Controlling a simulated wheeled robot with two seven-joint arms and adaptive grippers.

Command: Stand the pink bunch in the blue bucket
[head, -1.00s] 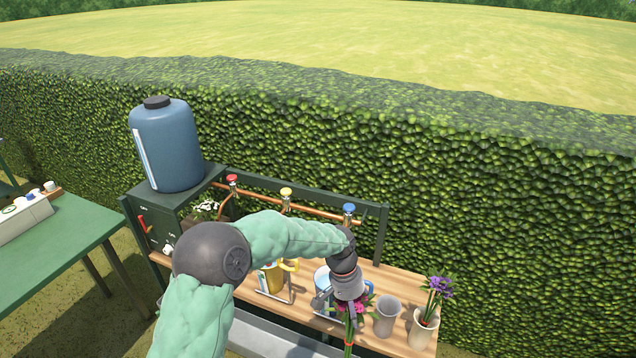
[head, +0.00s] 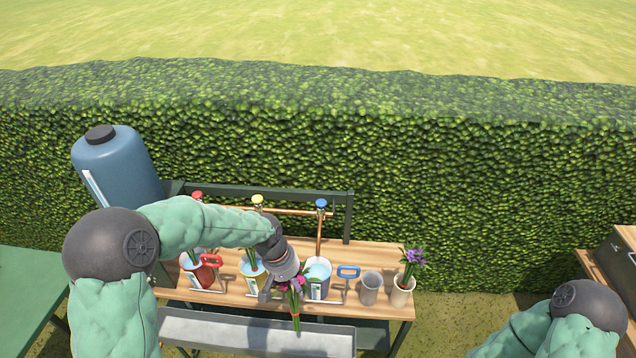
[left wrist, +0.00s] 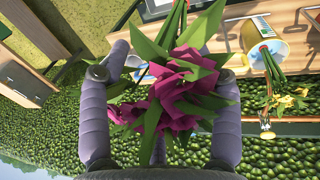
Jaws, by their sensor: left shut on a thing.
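The pink bunch (left wrist: 180,98) has magenta blooms and green leaves. My left gripper (head: 284,284) is shut on it, with the fingers on both sides in the left wrist view (left wrist: 160,95). In the head view the bunch (head: 296,286) hangs with its tied green stems downward, at the bench's front edge. The blue bucket (head: 319,270), pale with a blue handle, stands on the bench just right of and behind the bunch, partly covered by it. The bunch appears outside the bucket. My right gripper is out of view.
A red bucket (head: 190,271) and a yellow bucket (head: 249,268) stand left on the wooden bench (head: 385,255). A grey vase (head: 371,288) and a cream pot (head: 402,291) with purple flowers stand right. Taps rise behind; a grey trough (head: 240,335) runs in front.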

